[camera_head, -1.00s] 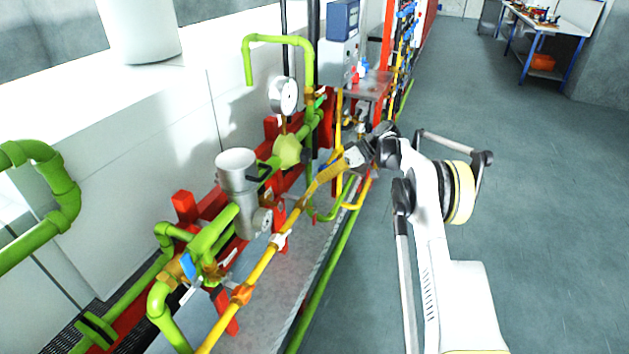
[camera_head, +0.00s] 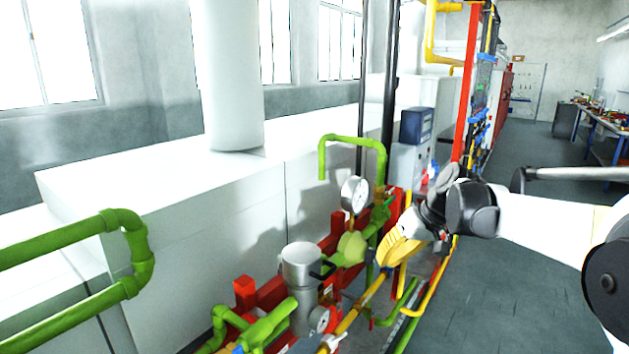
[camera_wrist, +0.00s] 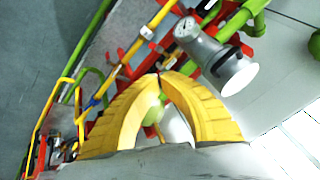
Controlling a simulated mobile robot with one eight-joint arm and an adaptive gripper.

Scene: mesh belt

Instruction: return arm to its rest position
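My gripper (camera_head: 384,262) is at the end of my white arm, right of centre in the head view. Its yellow fingers point down and left, and look close in front of the pipework. In the wrist view the two ridged yellow fingers (camera_wrist: 160,76) arch inward and their tips meet. Nothing shows held between them; a light green round fitting (camera_wrist: 153,116) and pipes show through the gap behind. My arm reaches in from the right edge of the head view.
Green pipes (camera_head: 352,141), a round gauge (camera_head: 354,194) and a grey metal cylinder (camera_head: 301,266) stand left of my gripper. A yellow pipe (camera_head: 374,290) runs below it. A blue-topped box (camera_head: 417,125) stands behind. Grey floor (camera_head: 500,292) is open at right.

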